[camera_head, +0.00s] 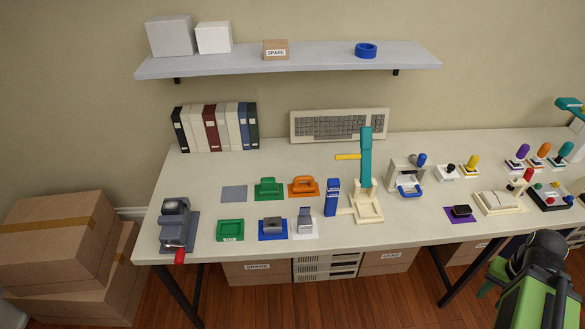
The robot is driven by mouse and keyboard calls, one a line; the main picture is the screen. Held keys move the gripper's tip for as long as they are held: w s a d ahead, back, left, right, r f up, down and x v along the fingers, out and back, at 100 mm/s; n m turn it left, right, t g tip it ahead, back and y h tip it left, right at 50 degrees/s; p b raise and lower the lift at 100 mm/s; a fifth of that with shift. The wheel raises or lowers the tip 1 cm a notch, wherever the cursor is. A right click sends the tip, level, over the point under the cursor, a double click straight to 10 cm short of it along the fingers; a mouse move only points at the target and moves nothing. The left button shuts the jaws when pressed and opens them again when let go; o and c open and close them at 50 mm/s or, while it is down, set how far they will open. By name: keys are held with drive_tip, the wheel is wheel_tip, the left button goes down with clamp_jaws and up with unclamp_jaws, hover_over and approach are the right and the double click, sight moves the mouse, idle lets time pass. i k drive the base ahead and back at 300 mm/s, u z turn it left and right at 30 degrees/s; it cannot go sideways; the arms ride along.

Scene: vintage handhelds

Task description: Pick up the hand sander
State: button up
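Two block-shaped tools with looped top handles stand on the white table. One is green (268,189) and the other is orange (303,187), just to its right. Either could be the hand sander; I cannot tell which from this view. Both stand upright, and nothing holds them. A green and black part at the lower right corner seems to be my own arm. My gripper's fingers do not show.
A grey flat square (234,194) lies left of the green tool. A green tray (230,230) and grey devices on blue (272,236) and white pads stand in front. A blue upright block (332,197) and a teal lever press (366,160) stand to the right.

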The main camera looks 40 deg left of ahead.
sight(269, 186)
drive_tip(key=u, duration=3.1)
drive_tip(key=i, duration=1.65)
drive_tip(key=u, duration=0.05)
